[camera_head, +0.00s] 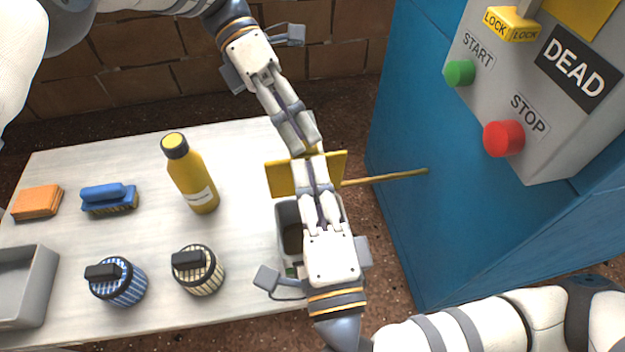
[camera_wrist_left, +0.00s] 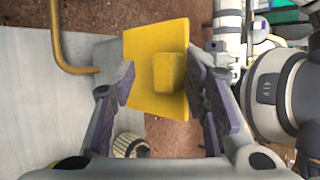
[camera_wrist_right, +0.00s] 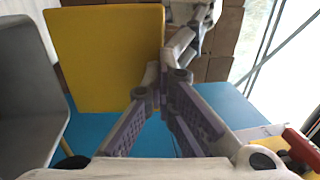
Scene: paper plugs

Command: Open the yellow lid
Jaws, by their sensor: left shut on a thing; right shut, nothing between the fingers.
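The yellow lid (camera_head: 290,178) stands tilted up, roughly on edge, above a grey open-topped bin (camera_head: 283,232) at the table's right end. In the left wrist view the lid (camera_wrist_left: 141,52) shows its square block handle (camera_wrist_left: 168,72) between the fingers. My left gripper (camera_head: 306,142) is shut on the lid from its far side. My right gripper (camera_head: 312,166) is shut and empty, over the bin close to the lid's near face. The right wrist view shows the lid's flat face (camera_wrist_right: 105,60) and the bin's wall (camera_wrist_right: 25,90). My right arm hides part of the bin.
A yellow bottle (camera_head: 190,175), a blue brush (camera_head: 110,198), an orange sponge (camera_head: 37,202), two striped plugs (camera_head: 122,285) (camera_head: 199,271) and a grey tray (camera_head: 22,285) are on the white table (camera_head: 150,240). A blue cabinet (camera_head: 440,190) and a thin yellow rod (camera_head: 385,178) are at right.

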